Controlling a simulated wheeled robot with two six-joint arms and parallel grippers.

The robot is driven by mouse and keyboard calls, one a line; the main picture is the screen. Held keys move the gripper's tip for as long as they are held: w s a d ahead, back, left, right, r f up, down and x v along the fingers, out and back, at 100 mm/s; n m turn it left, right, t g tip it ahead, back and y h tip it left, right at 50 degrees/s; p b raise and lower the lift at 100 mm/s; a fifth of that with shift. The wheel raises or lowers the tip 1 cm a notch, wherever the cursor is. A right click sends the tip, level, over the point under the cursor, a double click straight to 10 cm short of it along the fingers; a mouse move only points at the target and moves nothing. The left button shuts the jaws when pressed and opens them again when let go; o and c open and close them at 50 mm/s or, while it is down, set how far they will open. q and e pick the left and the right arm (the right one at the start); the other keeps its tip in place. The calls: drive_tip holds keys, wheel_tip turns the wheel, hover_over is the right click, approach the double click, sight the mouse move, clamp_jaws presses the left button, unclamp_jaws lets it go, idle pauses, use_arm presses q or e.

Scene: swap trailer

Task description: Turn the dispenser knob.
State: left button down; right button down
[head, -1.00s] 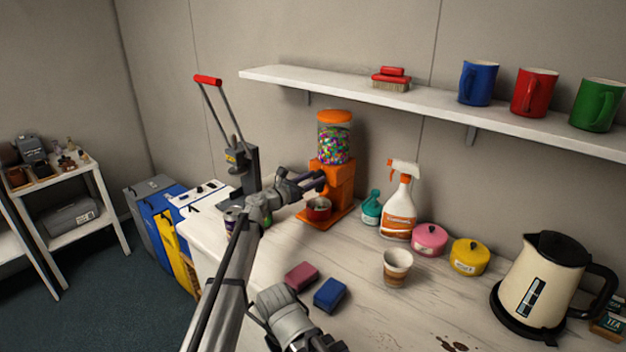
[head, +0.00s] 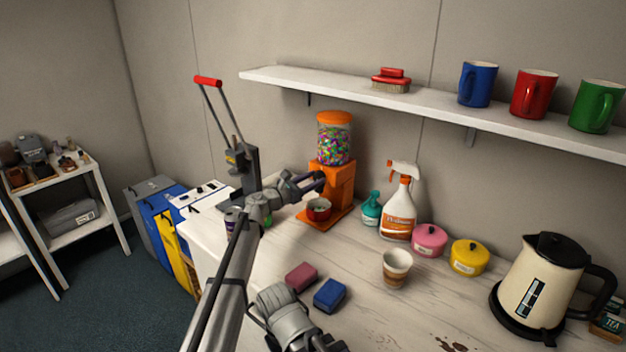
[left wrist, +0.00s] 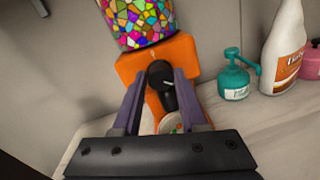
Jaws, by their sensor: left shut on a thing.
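The orange dispenser (head: 342,190) stands on the counter against the wall, its clear globe (head: 333,145) full of coloured candies. Its black knob (left wrist: 159,72) is on the front, with a pale mark on it, between the fingers in the left wrist view. My left gripper (head: 318,181) is at the dispenser's front and shut on the knob; its fingers (left wrist: 162,82) hide the knob in the head view. My right gripper (head: 328,344) is only partly visible at the bottom edge.
A lever press (head: 252,170) stands left of the dispenser. A teal bottle (head: 371,209) and a spray bottle (head: 399,211) stand close on its right. A shelf (head: 440,113) runs above.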

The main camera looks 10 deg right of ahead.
use_arm(q)
drive_tip(key=shift+m+y+p, duration=0.3)
drive_tip(key=shift+m, duration=1.9)
drive_tip(key=shift+s, duration=0.1)
drive_tip(key=shift+c, duration=2.2)
unclamp_jaws()
drive_tip(key=v, duration=0.7)
drive_tip(key=shift+s+a, duration=0.2)
drive_tip(key=shift+a, duration=0.1)
